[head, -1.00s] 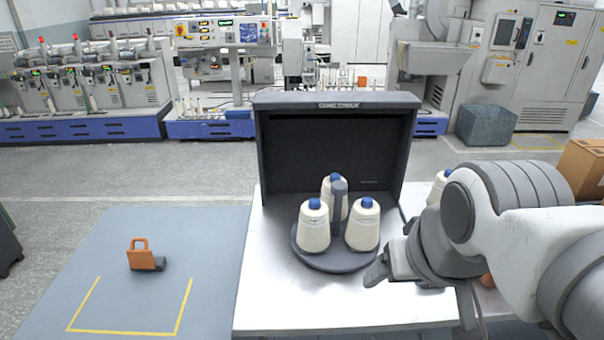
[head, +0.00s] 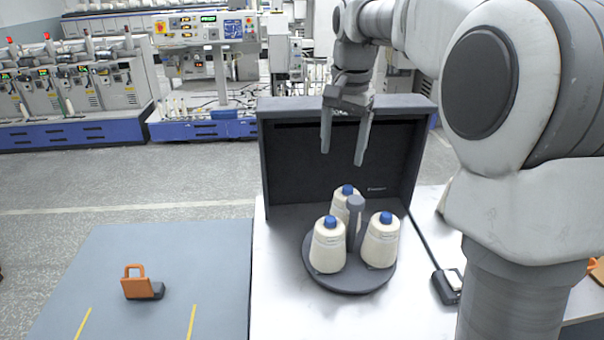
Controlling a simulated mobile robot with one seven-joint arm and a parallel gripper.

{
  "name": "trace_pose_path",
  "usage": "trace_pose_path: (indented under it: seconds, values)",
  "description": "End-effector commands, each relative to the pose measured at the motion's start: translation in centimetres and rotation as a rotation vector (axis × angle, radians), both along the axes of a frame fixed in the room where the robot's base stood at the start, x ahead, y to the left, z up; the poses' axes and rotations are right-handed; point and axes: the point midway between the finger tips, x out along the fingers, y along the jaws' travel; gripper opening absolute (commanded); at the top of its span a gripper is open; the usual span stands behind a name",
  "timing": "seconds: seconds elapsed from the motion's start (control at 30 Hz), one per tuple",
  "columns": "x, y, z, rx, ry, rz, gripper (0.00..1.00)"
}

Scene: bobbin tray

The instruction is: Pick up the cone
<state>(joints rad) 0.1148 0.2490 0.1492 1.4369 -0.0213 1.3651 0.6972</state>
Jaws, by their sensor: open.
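Three white yarn cones with blue tops stand upright on a round dark tray with a grey centre post. One is the front left cone (head: 328,246), one the right cone (head: 381,242), and one the rear cone (head: 341,204), partly hidden behind the others. The tray (head: 350,283) sits on a white table in front of a dark hood. My gripper (head: 343,158) is open and empty, fingers pointing down. In the picture it shows above the rear cone, in front of the hood's dark panel, apart from the cones.
The dark hood (head: 290,165) encloses the back of the tray. A small dark device (head: 447,287) with a cable lies right of it on the table (head: 290,310). An orange-and-black object (head: 140,284) sits on the floor mat at left. My arm covers the right side.

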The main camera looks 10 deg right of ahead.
Motion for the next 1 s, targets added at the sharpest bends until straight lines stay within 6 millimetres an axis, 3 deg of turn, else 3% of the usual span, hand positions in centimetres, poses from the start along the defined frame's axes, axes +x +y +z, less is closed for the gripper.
trace_pose_path:
  seconds: [0.03,0.2,0.4,0.67,1.0]
  values:
    - [1.5,-0.2,-0.8,0.012,0.023,-0.034,0.76]
    - [5.3,-0.7,-3.0,0.047,0.094,-0.157,0.76]
    - [8.1,-1.4,-5.3,0.074,0.153,-0.266,0.76]
    - [9.0,-1.6,-7.3,0.085,0.181,-0.312,0.76]
    - [8.4,-1.0,-14.3,0.084,0.183,-0.312,0.76]
